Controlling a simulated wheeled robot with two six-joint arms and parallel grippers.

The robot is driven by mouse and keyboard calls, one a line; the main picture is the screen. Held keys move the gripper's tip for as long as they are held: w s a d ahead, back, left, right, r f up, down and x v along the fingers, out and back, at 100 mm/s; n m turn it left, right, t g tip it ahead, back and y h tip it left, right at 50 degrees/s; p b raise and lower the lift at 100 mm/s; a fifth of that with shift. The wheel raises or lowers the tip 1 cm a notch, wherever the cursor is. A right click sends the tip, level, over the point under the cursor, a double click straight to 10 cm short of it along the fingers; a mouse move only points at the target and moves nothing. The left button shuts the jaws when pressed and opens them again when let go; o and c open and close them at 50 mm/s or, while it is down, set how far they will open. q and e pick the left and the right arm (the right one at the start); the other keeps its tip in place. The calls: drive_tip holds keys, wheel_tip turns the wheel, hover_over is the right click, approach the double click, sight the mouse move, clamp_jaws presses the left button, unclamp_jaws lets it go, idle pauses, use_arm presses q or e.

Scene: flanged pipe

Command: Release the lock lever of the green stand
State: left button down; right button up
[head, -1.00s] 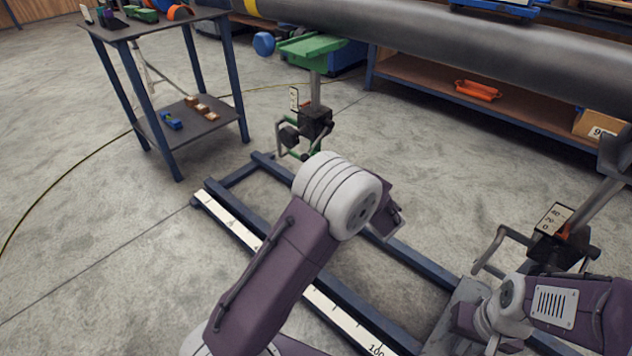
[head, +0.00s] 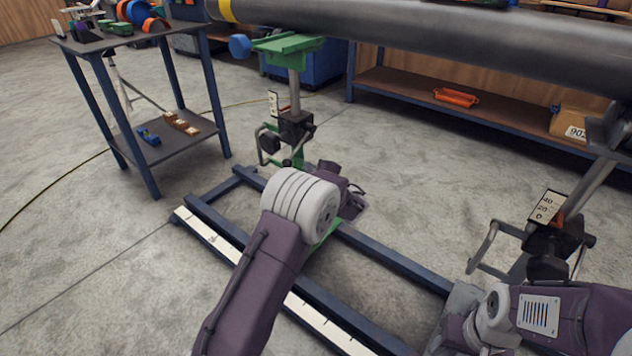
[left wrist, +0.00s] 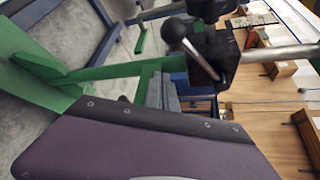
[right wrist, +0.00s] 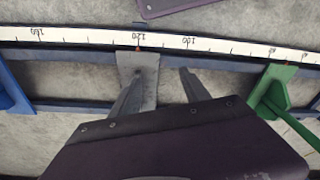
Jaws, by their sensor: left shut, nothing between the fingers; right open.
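The green stand (head: 290,44) rises from the floor rail under the grey pipe, with a black clamp block (head: 294,126) on its post. In the left wrist view the block (left wrist: 210,58) carries a lever with a pale rod and dark ball knob (left wrist: 175,29). My left gripper (left wrist: 164,82) is shut and empty, its fingertips just short of the knob and block, with no contact visible. In the head view my left wrist hides most of its fingers. My right gripper (right wrist: 158,72) is open and empty over the rail, one finger overlapping a grey base plate (right wrist: 140,70).
The grey pipe (head: 430,38) spans the back. A second stand with a black clamp (head: 548,245) is at the right. A blue-legged side table (head: 140,35) stands at the left. The scaled floor rail (head: 225,247) runs below my left arm. Open floor lies to the left.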

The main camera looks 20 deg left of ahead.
use_arm(q)
drive_tip(key=shift+s+a+r+b, duration=0.45)
drive_tip(key=shift+s+a+b, duration=0.05)
drive_tip(key=shift+s+a, duration=0.1)
drive_tip(key=shift+s+a+r+b, duration=0.4)
drive_tip(key=shift+s+a+b, duration=0.05)
drive_tip(key=shift+s+a, duration=0.15)
wheel_tip(320, 180, up, 12)
drive_tip(key=s+m+g+p, duration=0.1)
drive_tip(key=m+g+p, duration=0.5)
drive_tip(key=p, duration=2.5)
drive_tip(key=shift+a+r+m+g+y, duration=0.25)
drive_tip(key=shift+m+g+y, duration=0.05)
drive_tip(key=shift+m, duration=0.1)
drive_tip(key=shift+r, duration=0.1)
drive_tip(key=p+v, duration=0.2)
drive_tip(key=v, duration=0.7)
drive_tip(key=shift+s, duration=0.15)
